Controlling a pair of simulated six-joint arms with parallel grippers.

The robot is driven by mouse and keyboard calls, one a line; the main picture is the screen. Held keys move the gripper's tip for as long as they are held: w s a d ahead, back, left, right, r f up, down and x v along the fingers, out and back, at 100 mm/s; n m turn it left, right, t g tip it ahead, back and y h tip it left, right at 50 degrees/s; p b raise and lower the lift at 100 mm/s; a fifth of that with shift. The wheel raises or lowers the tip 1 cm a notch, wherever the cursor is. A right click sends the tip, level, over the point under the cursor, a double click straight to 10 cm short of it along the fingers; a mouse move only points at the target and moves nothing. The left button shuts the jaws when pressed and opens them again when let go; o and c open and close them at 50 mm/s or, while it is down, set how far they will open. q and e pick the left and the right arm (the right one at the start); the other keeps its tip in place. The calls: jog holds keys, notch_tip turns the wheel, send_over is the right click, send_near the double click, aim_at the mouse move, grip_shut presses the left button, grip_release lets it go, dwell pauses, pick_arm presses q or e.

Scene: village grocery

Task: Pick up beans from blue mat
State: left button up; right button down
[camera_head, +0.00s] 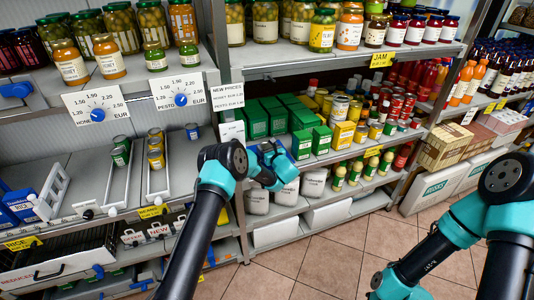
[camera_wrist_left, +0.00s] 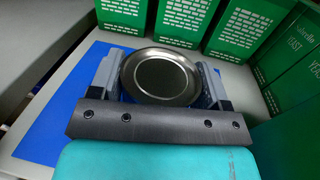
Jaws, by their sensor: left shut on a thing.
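A can with a round metal lid (camera_wrist_left: 160,75) is held upright between the two fingers of my left gripper (camera_wrist_left: 161,92). Its label is hidden, so I cannot read whether it is beans. A blue mat (camera_wrist_left: 55,125) lies on the shelf under and to the left of the can in the left wrist view. I cannot tell whether the can touches it. In the head view my left gripper (camera_head: 276,163) is at the middle shelf in front of green boxes, and the can and mat are hidden there. My right arm shows at the lower right, but its gripper does not.
Green boxes (camera_wrist_left: 184,20) stand close behind the can, and green yeast boxes (camera_wrist_left: 296,60) are close on its right. Shelf surface left of the mat is bare. Jars (camera_head: 268,22) line the shelf above. Yellow boxes and small cans (camera_head: 342,135) stand to the right.

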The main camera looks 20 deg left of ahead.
aim_at(267, 145)
pick_arm(q)
jog(key=c, duration=0.4)
jog(key=shift+r, duration=0.1)
jog(key=shift+r, duration=0.5)
notch_tip(267, 145, up, 2)
jog(key=shift+r, duration=0.2)
jog(key=s+d, duration=0.2)
jog(key=s, duration=0.5)
jog(key=s+d+r, duration=0.1)
jog(key=s+d, duration=0.1)
jog(key=s, duration=0.6)
jog(key=shift+s+d+r, duration=0.2)
jog(key=shift+r, duration=0.05)
jog(key=shift+a, duration=0.1)
